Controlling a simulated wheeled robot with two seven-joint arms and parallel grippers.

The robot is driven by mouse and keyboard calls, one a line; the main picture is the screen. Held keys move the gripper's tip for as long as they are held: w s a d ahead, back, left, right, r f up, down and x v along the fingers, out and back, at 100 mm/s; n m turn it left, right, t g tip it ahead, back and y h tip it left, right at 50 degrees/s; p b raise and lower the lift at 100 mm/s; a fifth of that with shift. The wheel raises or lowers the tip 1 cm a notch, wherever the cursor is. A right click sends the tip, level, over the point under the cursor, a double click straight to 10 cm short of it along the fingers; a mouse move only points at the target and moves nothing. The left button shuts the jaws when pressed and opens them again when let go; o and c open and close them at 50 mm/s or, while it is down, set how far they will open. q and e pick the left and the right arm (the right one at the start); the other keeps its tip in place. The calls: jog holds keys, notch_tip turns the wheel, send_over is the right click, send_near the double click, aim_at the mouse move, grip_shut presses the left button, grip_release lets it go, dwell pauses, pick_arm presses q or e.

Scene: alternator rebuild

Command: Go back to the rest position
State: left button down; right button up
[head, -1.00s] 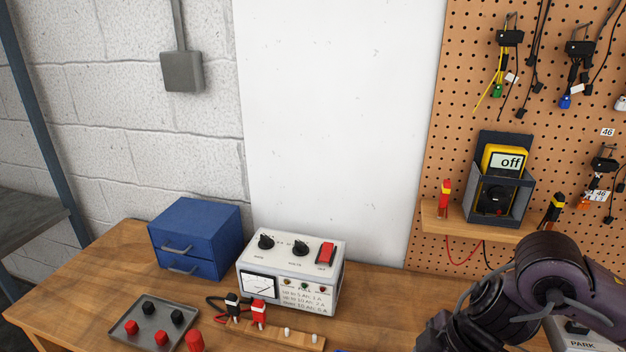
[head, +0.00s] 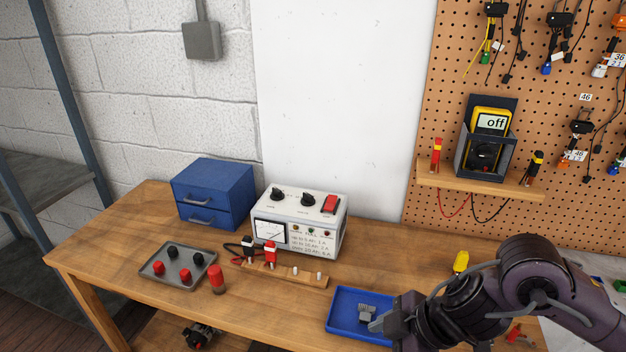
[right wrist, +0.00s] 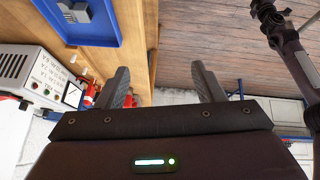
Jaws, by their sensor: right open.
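My right arm comes in from the right in the head view, over the front right of the wooden workbench (head: 110,262). Its gripper (head: 378,322) shows beside the blue tray, its fingertips partly unclear there. In the right wrist view the two fingers of my right gripper (right wrist: 160,85) stand apart with nothing between them, near the bench's front edge. My left gripper is not in the head view.
A blue tray (head: 338,318) holds a small grey part (head: 366,312). A white charger (head: 305,232), blue drawers (head: 214,190), a grey tray with red and black caps (head: 150,270) and a red cylinder (head: 217,280) stand on the bench. A multimeter (head: 487,135) sits on the pegboard shelf.

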jog(key=w+a+r+m+t+y, duration=0.1)
jog(key=a+r+t+y, duration=0.15)
jog(key=a, duration=0.25)
jog(key=w+a+r+m+t+y, duration=0.1)
jog(key=a+t, duration=0.2)
jog(key=a, duration=0.3)
jog(key=d+f+m+t+h, duration=0.1)
jog(key=d+f+m+h, duration=0.4)
jog(key=d+m+h, duration=0.45)
jog(key=s+d+f+m+g, duration=0.3)
jog(key=s+d+f+g, duration=0.3)
jog(key=s+d+f, duration=0.4)
notch_tip(320, 180, down, 27)
jog(key=s, duration=0.2)
jog(key=s+d+f+g, duration=0.1)
jog(key=s+f, duration=0.9)
jog(key=s+d+f+g, duration=0.1)
jog(key=s+d+f, duration=0.1)
jog(key=s+f, duration=0.7)
jog(key=shift+s+d+f, duration=0.3)
jog(key=shift+s+f, duration=0.05)
jog(key=shift+s, duration=0.4)
